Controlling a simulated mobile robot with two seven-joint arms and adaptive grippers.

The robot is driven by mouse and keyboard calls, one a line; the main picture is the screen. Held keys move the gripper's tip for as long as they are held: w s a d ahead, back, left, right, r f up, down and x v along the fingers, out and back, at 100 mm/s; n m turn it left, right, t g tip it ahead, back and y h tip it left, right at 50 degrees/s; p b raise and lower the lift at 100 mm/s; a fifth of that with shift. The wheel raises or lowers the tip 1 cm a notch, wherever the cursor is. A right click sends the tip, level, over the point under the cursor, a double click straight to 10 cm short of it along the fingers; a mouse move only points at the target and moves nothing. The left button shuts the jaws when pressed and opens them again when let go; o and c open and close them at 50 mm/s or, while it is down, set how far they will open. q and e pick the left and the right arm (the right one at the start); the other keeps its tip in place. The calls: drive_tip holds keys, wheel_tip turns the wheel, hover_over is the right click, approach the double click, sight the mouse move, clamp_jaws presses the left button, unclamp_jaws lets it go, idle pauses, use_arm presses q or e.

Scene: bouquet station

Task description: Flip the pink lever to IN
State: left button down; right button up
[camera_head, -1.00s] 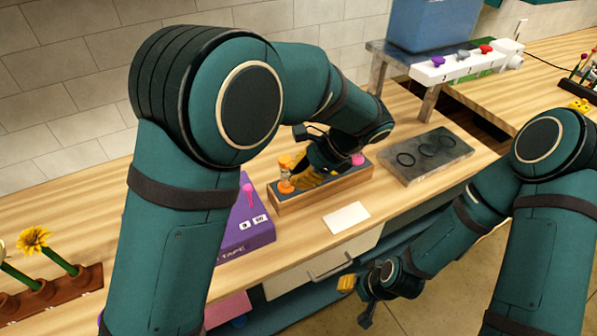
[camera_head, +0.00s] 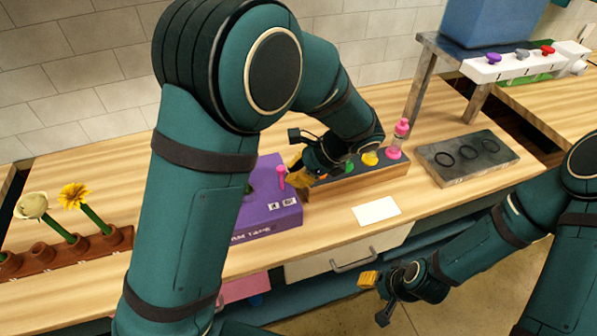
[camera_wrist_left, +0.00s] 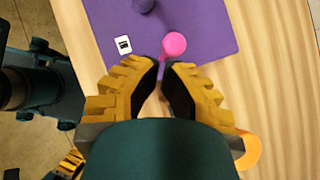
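The purple box (camera_head: 262,222) stands on the counter with two small white labels on its front; their text is too small to read surely. Its pink lever (camera_head: 281,174) stands up near the right end of the top. My left gripper (camera_head: 297,181) is just right of the lever, apart from it. In the left wrist view the pink knob (camera_wrist_left: 174,44) lies just beyond the fingertips (camera_wrist_left: 162,68), which nearly meet with nothing between them. My right gripper (camera_head: 376,296) hangs low in front of the counter, fingers apart and empty.
A white card (camera_head: 376,211) lies in front. A dark slab with rings (camera_head: 450,172) is further right. A flower rack (camera_head: 85,250) stands left.

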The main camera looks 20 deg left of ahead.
use_arm(q)
drive_tip(key=shift+s+a+r+t+h, duration=0.2)
drive_tip(key=shift+s+a+t+h, duration=0.3)
drive_tip(key=shift+h, duration=0.4)
drive_tip(key=shift+a+n+h+b, duration=0.3)
drive_tip(key=shift+a, duration=0.05)
drive_tip(key=shift+s+a, duration=0.6)
drive_tip(key=shift+a, duration=0.25)
drive_tip(key=shift+d, duration=0.1)
drive_tip(key=shift+w+d+f, duration=0.3)
drive_tip(key=shift+w+d, duration=0.1)
drive_tip(key=shift+d, duration=0.15)
idle(0.4)
